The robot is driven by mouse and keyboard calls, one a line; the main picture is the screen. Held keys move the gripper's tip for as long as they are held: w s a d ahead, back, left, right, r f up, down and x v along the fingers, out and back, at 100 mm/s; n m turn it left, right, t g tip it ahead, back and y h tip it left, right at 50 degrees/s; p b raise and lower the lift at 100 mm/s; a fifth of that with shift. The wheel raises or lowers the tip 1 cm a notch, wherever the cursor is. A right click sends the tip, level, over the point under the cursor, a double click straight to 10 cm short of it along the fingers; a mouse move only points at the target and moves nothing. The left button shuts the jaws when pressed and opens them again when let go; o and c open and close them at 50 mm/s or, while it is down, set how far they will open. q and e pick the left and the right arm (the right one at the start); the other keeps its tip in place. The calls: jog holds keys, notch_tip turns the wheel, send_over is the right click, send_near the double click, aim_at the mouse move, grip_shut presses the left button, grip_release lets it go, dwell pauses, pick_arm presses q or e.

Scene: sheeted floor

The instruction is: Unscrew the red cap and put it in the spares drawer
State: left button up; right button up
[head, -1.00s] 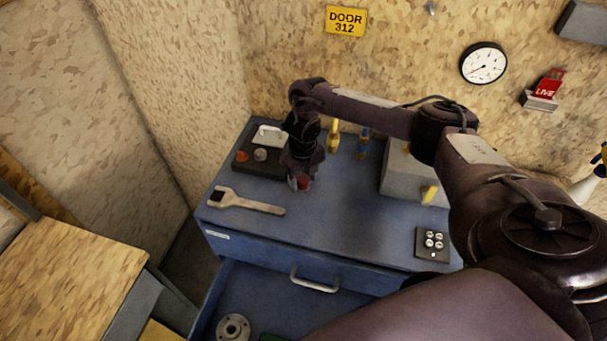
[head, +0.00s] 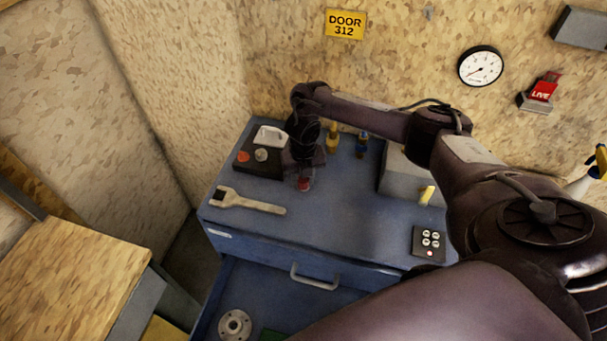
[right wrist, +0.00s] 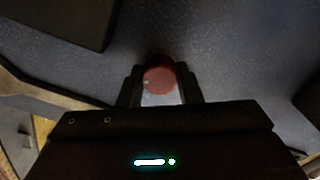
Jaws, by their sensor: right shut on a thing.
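The red cap (head: 304,185) is near the middle-left of the blue cabinet top (head: 345,215). In the right wrist view the round cap (right wrist: 159,80) sits between the two dark fingers, with a pale surface just below it. My right gripper (head: 306,176) reaches down from above and is shut on the cap. What the cap sits on is hidden. An open drawer (head: 275,298) shows at the bottom of the head view, below a front with a silver handle (head: 314,279). The label (head: 219,233) is too small to read. My left gripper is not in view.
A wrench (head: 247,203) lies left of the cap. A grey box (head: 398,178) and a button pad (head: 429,242) are to the right. A metal flange (head: 234,324) lies in the drawer.

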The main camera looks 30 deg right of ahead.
jog(key=shift+c, duration=0.4)
jog(key=n+b, duration=0.2)
jog(key=n, duration=0.1)
jog(key=n+b, duration=0.2)
jog(key=b, duration=0.1)
jog(key=n+b, duration=0.2)
jog(key=n, duration=0.1)
jog(key=shift+f+n, duration=0.25)
jog(key=shift+n, duration=0.05)
jog(key=shift+r+n+b, duration=0.2)
jog(key=shift+n+b, duration=0.1)
jog(key=shift+n, duration=0.5)
jog(key=n+b, duration=0.1)
jog(key=n, duration=0.3)
jog(key=shift+n, duration=0.4)
jog(key=o, duration=0.4)
jog(key=shift+r, duration=0.1)
jog(key=c, duration=0.5)
jog(key=shift+o, duration=0.2)
jog(key=shift+r, duration=0.1)
jog(key=shift+r+p, duration=0.1)
jog(key=shift+p, duration=0.25)
jog(key=shift+r+p, duration=2.25)
jog(key=shift+r, duration=0.05)
